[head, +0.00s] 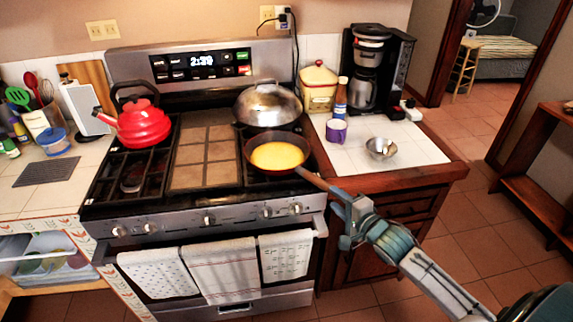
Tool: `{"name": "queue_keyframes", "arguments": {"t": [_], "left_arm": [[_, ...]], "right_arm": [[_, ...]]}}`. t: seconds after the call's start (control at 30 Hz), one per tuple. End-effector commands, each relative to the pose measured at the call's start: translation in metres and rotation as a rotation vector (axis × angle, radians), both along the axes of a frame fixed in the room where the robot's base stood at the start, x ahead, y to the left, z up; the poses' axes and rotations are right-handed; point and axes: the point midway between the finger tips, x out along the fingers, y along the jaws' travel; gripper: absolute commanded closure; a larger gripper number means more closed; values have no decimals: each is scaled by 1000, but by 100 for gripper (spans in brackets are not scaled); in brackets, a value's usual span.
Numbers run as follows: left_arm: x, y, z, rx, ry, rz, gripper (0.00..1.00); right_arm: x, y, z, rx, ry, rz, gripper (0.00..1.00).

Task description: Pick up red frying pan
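The red frying pan (254,144) sits at the front right of the stove, with yellow food inside. Its handle (316,180) points to the lower right, out past the stove's front right corner. My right gripper (343,208) is at the outer end of the handle, its arm coming in from the lower right. The fingers overlap the handle end in the picture, and I cannot tell whether they are closed on it. My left gripper is not in view.
A lidded silver pan (268,104) stands just behind the frying pan. A red kettle (143,124) is at the stove's left. The right counter holds a purple mug (336,131), a metal bowl (380,149) and a coffee maker (370,75). Towels (222,268) hang on the oven handle.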

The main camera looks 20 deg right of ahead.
Motion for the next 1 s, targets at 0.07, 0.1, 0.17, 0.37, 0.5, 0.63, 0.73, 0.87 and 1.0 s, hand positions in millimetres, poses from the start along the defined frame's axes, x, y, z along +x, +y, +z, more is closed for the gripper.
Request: {"name": "queue_keyframes", "arguments": {"t": [0.07,0.1,0.17,0.37,0.5,0.63,0.73,0.87,1.0], "left_arm": [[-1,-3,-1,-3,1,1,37],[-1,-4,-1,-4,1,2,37],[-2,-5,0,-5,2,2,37],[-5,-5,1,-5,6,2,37],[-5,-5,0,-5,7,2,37],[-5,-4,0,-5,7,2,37],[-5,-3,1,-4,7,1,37],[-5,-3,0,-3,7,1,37],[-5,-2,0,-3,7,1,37]], "right_arm": [[3,0,0,0,-1,0,60],[6,0,1,0,-1,0,60],[11,-1,1,1,-2,-1,60],[40,-1,3,4,-3,-2,60],[52,1,0,2,-1,-1,60],[55,1,-1,-1,-1,0,60],[55,1,-1,-1,0,0,60],[54,1,-1,-1,0,0,74],[54,1,-1,-1,0,0,100]]}}
